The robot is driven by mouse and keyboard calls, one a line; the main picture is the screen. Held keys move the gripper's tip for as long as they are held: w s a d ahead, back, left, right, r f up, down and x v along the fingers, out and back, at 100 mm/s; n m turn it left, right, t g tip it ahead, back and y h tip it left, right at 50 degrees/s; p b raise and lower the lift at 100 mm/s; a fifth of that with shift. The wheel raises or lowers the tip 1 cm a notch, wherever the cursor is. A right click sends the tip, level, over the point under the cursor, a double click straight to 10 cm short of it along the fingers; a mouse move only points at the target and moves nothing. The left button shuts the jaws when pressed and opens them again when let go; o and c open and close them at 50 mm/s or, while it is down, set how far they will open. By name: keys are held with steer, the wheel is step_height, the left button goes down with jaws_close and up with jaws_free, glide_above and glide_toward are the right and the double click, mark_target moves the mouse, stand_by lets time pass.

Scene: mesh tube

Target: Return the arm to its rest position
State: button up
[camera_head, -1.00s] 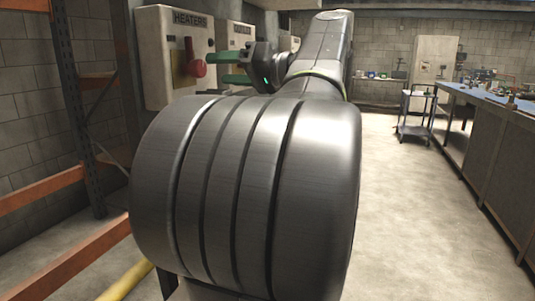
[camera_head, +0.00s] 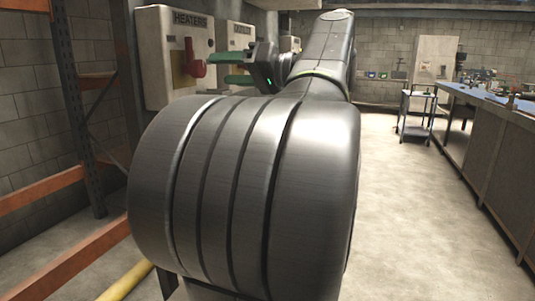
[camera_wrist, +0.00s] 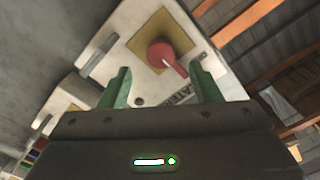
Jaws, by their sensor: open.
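My gripper (camera_head: 232,68) shows in the head view beyond the big dark arm link, with its green fingers pointing left toward the heaters box (camera_head: 172,58). The wrist view shows its two green fingers (camera_wrist: 160,88) spread apart with nothing between them. The red knob (camera_wrist: 164,56) on its yellow plate lies beyond the fingertips, apart from them. In the head view the red knob (camera_head: 194,66) is just left of the fingers. My arm hides much of the middle of the head view.
An orange and dark rack (camera_head: 72,95) stands at the left. A long workbench (camera_head: 490,135) lines the right side, with a small cart (camera_head: 415,115) nearby. The floor (camera_head: 410,220) between my arm and the bench is clear. More wall boxes (camera_head: 234,40) stand behind the gripper.

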mark_target(203, 70)
steer(key=x, duration=0.7)
steer(key=shift+a, duration=0.15)
steer(key=shift+w+a+r, duration=0.1)
steer(key=shift+a+r, duration=0.1)
steer(key=shift+a, duration=0.1)
steer(key=shift+d+r+m+p, duration=0.1)
steer(key=shift+d+m+p, duration=0.05)
steer(key=shift+m+p, duration=1.85)
steer(key=shift+p, duration=0.25)
steer(key=shift+m+p, duration=0.7)
steer(key=shift+m, duration=0.1)
steer(key=shift+f, duration=0.25)
